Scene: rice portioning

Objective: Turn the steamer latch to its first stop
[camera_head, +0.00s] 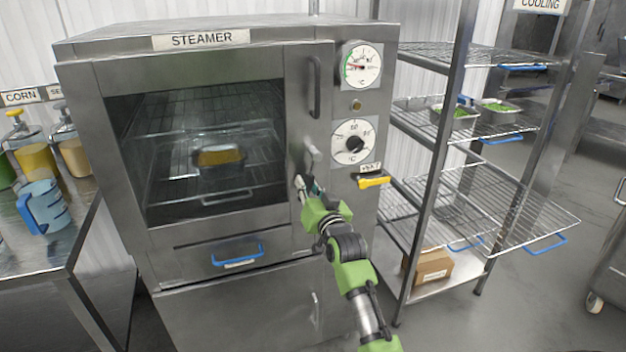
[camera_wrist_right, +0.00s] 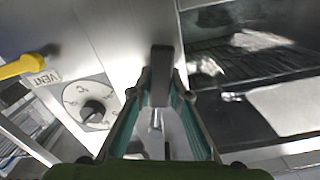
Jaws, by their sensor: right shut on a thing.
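The steamer (camera_head: 190,230) is a steel cabinet with a glass door; a container with yellow contents (camera_head: 219,156) shows inside. The steamer latch (camera_head: 312,152) is a grey lever on the right door frame, below the long door handle (camera_head: 315,87). My right gripper (camera_head: 309,188) is at the latch's lower end. In the right wrist view the fingers (camera_wrist_right: 163,88) are shut on the grey latch lever (camera_wrist_right: 161,60). The exact latch angle is hard to tell. My left gripper is not in view.
A yellow vent lever (camera_head: 373,182) and a dial (camera_head: 353,141) sit right of the latch. A wire cooling rack (camera_head: 465,200) stands at the right. A bench with a blue jug (camera_head: 44,207) is at the left.

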